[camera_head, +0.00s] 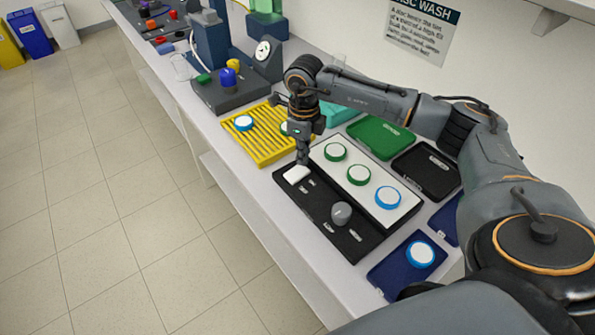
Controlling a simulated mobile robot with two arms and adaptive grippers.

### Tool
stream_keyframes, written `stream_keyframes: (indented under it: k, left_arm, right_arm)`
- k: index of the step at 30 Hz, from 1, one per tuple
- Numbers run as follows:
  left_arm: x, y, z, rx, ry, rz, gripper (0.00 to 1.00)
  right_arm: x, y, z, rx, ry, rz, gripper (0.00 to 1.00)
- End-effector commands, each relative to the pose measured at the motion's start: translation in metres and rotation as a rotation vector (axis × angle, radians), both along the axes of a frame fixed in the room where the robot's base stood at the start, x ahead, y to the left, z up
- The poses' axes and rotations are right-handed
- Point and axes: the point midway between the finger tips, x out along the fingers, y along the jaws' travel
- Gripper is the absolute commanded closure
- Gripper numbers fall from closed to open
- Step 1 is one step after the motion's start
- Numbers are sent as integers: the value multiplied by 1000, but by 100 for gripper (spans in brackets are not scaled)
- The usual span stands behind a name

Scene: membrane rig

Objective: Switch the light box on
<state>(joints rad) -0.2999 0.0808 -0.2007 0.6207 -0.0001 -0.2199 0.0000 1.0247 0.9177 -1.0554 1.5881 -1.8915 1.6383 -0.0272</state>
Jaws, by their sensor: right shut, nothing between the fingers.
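The light box (316,213) is a black unit on the bench with a white top panel (372,212) that carries discs with green and blue rims. Its black front strip bears a white rocker or button (296,174) at the far left end and a grey round knob (341,213) nearer me. I cannot tell if the white panel is lit. My right gripper (302,160) is shut and empty, pointing down right at the white button; whether it touches is unclear. My left gripper is not in view.
A yellow slatted rack (262,148) with discs stands left of the box. Green (381,135) and black (428,170) trays lie behind, and a blue tray (384,275) with a disc lies nearer me. A dark device (232,94) with a gauge stands farther along the bench.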

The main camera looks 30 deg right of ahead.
Motion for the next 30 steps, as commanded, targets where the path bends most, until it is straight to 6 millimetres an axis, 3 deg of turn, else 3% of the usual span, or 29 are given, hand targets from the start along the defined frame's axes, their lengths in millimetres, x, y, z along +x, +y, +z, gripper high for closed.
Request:
stream_keyframes:
  k: [30]
  left_arm:
    - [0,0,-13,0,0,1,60]
  right_arm:
    - [0,0,-16,0,0,0,100]
